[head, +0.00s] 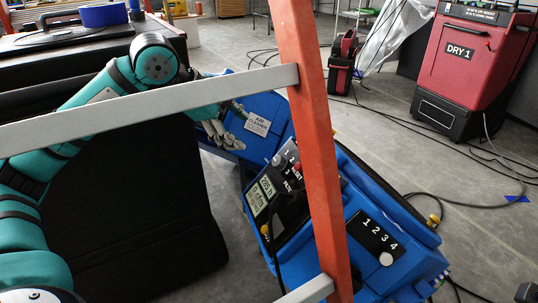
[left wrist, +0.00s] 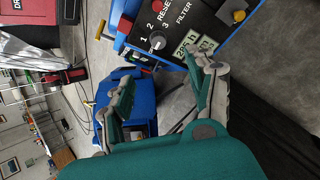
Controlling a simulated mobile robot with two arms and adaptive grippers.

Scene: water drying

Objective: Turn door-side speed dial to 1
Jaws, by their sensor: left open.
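A dark control panel (head: 278,196) on a blue machine (head: 405,215) carries a grey speed dial (head: 279,160) marked 1, 2, 3, partly behind an orange post. In the left wrist view the dial (left wrist: 157,41) is close beyond the fingertips, near a red reset button (left wrist: 166,5) and displays. I cannot tell which way it points or whether this is the door-side one. My left gripper (head: 240,124) is open and empty, apart from the dial, to its upper left. It also shows in the left wrist view (left wrist: 160,70). My right gripper is not in view.
An orange post (head: 315,130) and a grey rail (head: 150,110) cross the foreground. A blue unit (head: 265,145) labelled AIR CLEANER stands behind the gripper. A 1-to-4 plate (head: 372,236) with a white knob is on the right. A red DRY 1 machine (head: 470,60) and floor cables lie beyond.

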